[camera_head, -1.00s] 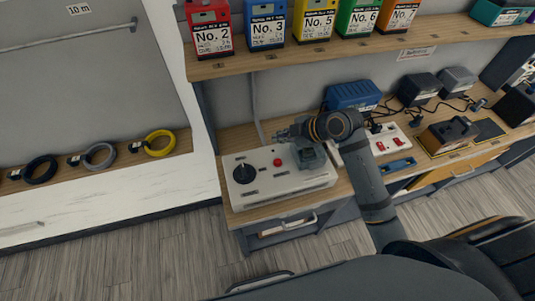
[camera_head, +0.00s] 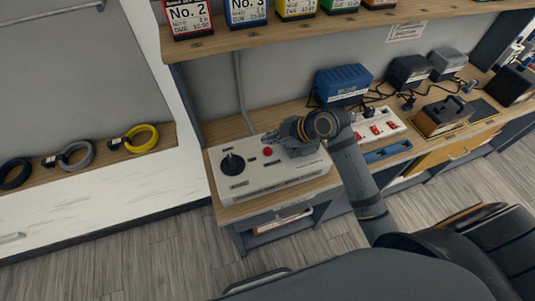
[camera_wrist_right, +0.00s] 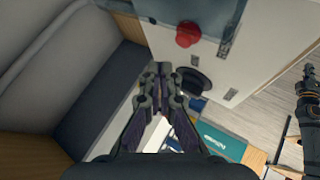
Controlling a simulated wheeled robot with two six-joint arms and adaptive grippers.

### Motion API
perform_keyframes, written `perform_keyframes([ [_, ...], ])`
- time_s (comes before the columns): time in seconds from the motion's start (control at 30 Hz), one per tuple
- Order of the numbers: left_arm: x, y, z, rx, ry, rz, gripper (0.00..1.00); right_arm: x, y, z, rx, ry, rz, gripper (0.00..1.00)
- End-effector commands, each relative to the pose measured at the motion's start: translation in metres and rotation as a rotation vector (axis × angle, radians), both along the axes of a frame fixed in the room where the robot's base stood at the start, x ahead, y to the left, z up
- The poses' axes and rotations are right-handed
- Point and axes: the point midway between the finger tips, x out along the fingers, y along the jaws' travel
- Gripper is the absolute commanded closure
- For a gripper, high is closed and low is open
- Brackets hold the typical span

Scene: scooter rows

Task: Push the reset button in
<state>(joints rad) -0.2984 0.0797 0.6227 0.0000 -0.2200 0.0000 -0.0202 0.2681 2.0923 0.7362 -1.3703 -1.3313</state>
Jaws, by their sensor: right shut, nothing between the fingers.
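The reset button appears to be the red round button (camera_head: 267,152) on top of a white control box (camera_head: 285,180) with a black knob (camera_head: 232,163). The button stands up from the panel. My right gripper (camera_head: 270,137) is shut and empty, its tips just behind and above the button in the head view, apparently apart from it. In the right wrist view the red button (camera_wrist_right: 188,33) lies above the shut fingertips (camera_wrist_right: 160,70), with the black knob (camera_wrist_right: 195,80) close to their right. A dark arm with an orange ring, likely my left (camera_wrist_right: 308,80), shows at that view's right edge.
The box sits on a wooden bench below a shelf with coloured numbered boxes (camera_head: 247,12). To its right are a red-switched power strip (camera_head: 378,128), a blue box (camera_head: 343,84) and dark chargers with cables. Cable coils (camera_head: 140,138) lie at left.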

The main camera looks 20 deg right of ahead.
Motion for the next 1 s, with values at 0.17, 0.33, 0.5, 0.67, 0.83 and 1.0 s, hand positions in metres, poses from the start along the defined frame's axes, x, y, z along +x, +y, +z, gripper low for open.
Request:
perform_keyframes([
  [0.17,-0.0008,0.0001,-0.0133,0.0,0.001,0.0,1.0,0.0001,0.0,-0.0177,0.0,0.001,0.0,1.0],
  [0.33,-0.0018,0.0002,-0.0124,0.0,0.003,0.0,1.0,0.0001,0.0,-0.0173,0.0,0.001,0.0,1.0],
  [0.5,-0.0022,0.0002,-0.0123,0.0,0.004,0.0,1.0,0.0001,0.0,-0.0171,0.0,0.001,0.0,1.0],
  [0.67,-0.0025,0.0003,-0.0123,0.0,0.004,0.0,1.0,0.0001,0.0,-0.0171,0.0,0.001,0.0,1.0],
  [0.83,-0.0028,0.0002,-0.0124,0.0,0.005,0.0,1.0,0.0001,0.0,-0.0171,0.0,0.001,0.0,1.0],
  [1.0,-0.0031,0.0003,-0.0124,0.0,0.005,0.0,1.0,0.0001,-0.0001,-0.0172,0.0,0.001,0.0,1.0],
])
